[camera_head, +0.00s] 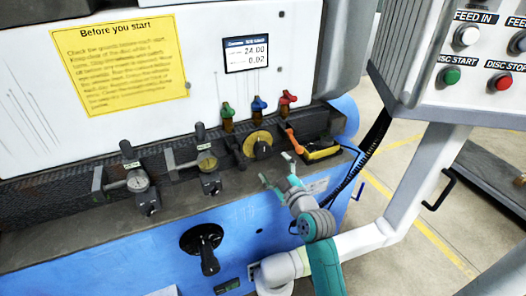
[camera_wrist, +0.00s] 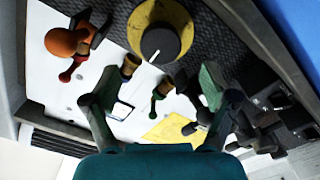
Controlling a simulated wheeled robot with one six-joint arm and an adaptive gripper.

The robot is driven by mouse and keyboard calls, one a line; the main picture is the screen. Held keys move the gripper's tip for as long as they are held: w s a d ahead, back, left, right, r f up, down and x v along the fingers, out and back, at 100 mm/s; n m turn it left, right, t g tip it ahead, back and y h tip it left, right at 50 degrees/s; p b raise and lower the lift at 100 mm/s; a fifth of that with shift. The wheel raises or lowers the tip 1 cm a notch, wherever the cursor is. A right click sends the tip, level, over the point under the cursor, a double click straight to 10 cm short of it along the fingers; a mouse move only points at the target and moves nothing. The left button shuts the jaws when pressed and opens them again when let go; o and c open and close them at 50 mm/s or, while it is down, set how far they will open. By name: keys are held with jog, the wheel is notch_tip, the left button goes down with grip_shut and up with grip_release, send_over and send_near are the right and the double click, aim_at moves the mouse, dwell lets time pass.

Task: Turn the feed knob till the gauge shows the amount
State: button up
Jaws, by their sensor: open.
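The likely feed knob, a dark round knob (camera_head: 262,150) on a yellow disc (camera_head: 257,137), sits on the machine ledge. In the wrist view the knob (camera_wrist: 160,43) shows a white pointer line and lies beyond my fingertips, roughly between them. My gripper (camera_head: 276,169) is open and empty, in front of and slightly right of the knob, apart from it; its two fingers also show in the wrist view (camera_wrist: 157,88). A display (camera_head: 247,55) reads 24.00 above 0.02.
Green, blue and red-topped valves (camera_head: 258,104) stand behind the knob. An orange-handled lever (camera_head: 292,138) and a yellow-black device (camera_head: 321,150) are close on its right. A black crank (camera_head: 203,245) protrudes from the blue front. A button panel (camera_head: 470,55) hangs at right.

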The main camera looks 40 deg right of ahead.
aim_at(264, 153)
jog(key=x, duration=0.8)
jog(key=shift+w, duration=0.1)
jog(key=c, duration=1.2)
